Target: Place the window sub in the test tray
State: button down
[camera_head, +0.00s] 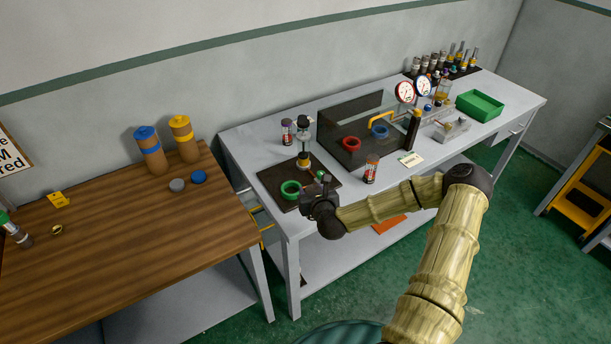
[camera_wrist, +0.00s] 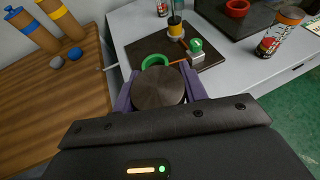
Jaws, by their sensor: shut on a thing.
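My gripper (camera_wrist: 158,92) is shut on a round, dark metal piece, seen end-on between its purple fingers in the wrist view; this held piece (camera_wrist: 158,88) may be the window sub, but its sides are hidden. In the head view my gripper (camera_head: 322,208) is over the near left end of the grey bench, by the front edge of a dark mat (camera_head: 268,178). A green open tray (camera_head: 480,106) stands at the bench's far right end. I cannot tell for certain whether it is the test tray.
On the mat are a green ring (camera_head: 290,188), a small block with a green knob (camera_wrist: 196,47) and an upright assembly (camera_head: 304,150). A spray can (camera_head: 371,170) and a dark open-sided box (camera_head: 338,136) stand right of it. A wooden table (camera_head: 110,240) is at left.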

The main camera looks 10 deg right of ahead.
jog(key=s+a+f+b, duration=0.1)
jog(key=s+f+b, duration=0.4)
jog(key=f, duration=0.8)
jog(key=s+a+f+b, duration=0.2)
jog(key=s+f+b, duration=0.3)
jog(key=s+f, duration=0.4)
notch_tip(320, 180, down, 4)
jog(key=shift+s+a+f, duration=0.1)
jog(key=shift+s+a, duration=0.1)
jog(key=shift+s, duration=0.05)
